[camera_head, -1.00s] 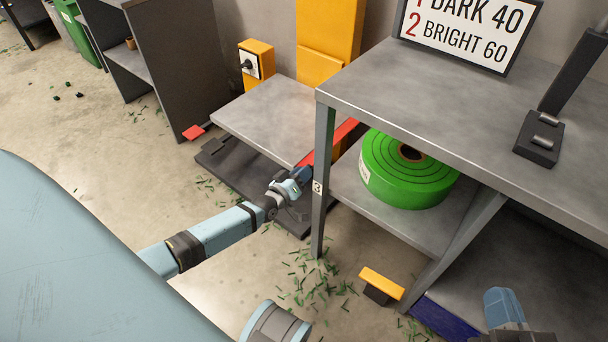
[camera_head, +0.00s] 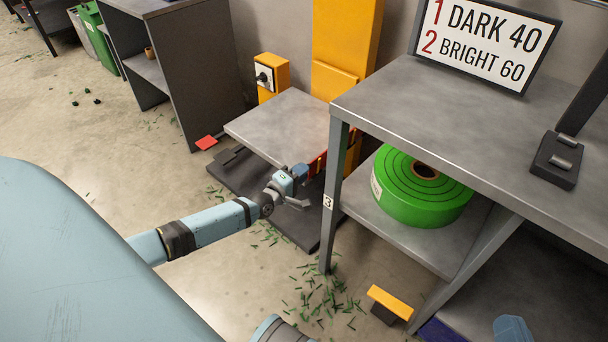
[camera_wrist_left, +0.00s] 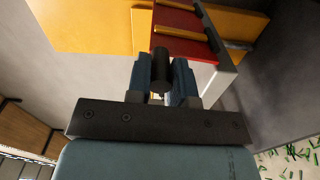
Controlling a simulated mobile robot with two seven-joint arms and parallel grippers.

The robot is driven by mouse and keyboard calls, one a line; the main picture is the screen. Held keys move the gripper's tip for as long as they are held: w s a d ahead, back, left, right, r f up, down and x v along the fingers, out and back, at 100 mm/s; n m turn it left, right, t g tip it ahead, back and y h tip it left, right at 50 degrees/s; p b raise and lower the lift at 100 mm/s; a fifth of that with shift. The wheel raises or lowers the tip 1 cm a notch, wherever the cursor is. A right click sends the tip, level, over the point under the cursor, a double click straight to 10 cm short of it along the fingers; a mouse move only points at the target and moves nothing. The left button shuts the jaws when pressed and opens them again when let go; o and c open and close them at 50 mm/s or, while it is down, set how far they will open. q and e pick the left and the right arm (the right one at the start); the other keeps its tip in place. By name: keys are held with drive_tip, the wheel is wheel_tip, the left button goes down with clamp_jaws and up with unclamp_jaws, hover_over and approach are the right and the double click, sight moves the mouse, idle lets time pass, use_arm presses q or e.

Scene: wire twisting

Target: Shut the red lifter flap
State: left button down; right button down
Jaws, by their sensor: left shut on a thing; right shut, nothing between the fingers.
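The red lifter flap (camera_head: 317,164) is along the right edge of the grey lifter platform (camera_head: 280,125), partly hidden by the table leg. It also shows in the left wrist view (camera_wrist_left: 184,22), with yellow strips on it. My left gripper (camera_head: 301,173) is at the flap's near end. In the wrist view its blue fingers (camera_wrist_left: 160,85) are shut on a dark round handle (camera_wrist_left: 160,68) in front of the flap. Whether the flap is fully closed cannot be told. My right gripper (camera_head: 512,328) shows only as blue fingertips at the bottom edge, shut and empty.
A grey table (camera_head: 420,110) with a green roll (camera_head: 410,205) on its shelf stands close right of my left gripper. A yellow column (camera_head: 345,45) and control box (camera_head: 270,77) stand behind the lifter. A yellow-topped pedal (camera_head: 390,302) and green scraps lie on the floor.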

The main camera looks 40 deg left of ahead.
use_arm(q)
drive_tip(key=shift+a+n, duration=0.35)
drive_tip(key=shift+n, duration=0.05)
idle(0.4)
drive_tip(key=c, duration=1.3)
unclamp_jaws()
